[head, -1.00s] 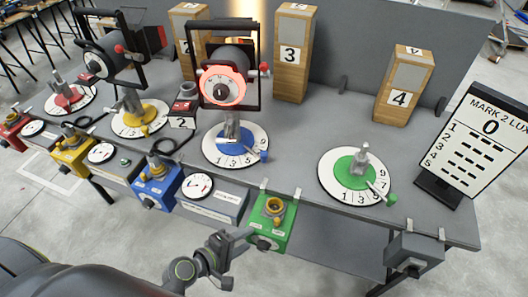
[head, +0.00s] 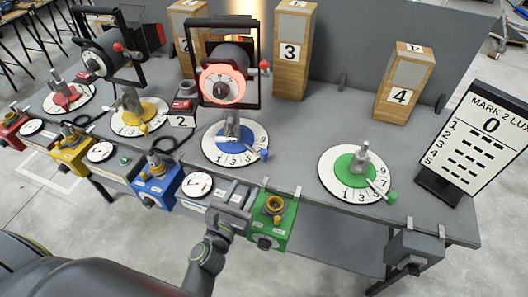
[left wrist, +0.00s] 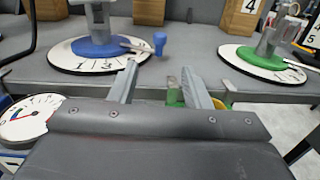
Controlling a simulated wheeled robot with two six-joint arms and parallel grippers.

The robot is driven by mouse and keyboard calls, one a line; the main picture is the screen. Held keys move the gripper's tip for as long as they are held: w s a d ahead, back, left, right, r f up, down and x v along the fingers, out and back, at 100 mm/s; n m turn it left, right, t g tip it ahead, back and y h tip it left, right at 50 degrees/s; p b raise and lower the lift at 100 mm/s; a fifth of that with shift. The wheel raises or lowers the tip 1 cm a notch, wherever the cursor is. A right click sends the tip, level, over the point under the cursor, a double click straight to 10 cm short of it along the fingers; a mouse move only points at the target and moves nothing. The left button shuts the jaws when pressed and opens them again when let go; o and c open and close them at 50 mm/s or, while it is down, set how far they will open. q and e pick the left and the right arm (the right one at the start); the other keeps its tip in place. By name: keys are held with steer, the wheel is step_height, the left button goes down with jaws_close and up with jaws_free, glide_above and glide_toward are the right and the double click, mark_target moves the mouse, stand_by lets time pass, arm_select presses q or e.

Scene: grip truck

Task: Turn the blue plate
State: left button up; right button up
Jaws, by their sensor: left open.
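The blue plate (head: 234,139) is a blue disc on a white numbered dial (head: 225,157) at the middle of the bench. A lamp with a glowing red face (head: 222,85) stands on it. A blue knob (head: 264,154) sits on a pointer at the plate's right side. My left gripper (head: 239,195) is in front of the bench edge, below and apart from the plate. In the left wrist view its two fingers (left wrist: 157,88) are spread and empty, with the blue plate (left wrist: 97,47) ahead and its knob (left wrist: 160,43) above the fingers. My right gripper does not show.
A green plate (head: 355,168) on its dial stands to the right, and yellow (head: 140,115) and red plates to the left. A green box (head: 272,220) and a blue box (head: 157,185) hang at the front edge near my gripper. Numbered wooden pillars (head: 293,55) stand behind.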

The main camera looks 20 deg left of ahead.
mark_target(263, 156)
arm_select(q)
steer(key=w, duration=0.5)
steer(key=w+d+b, duration=0.1)
steer(key=w, duration=0.9)
steer(key=shift+d, duration=0.15)
jaws_close()
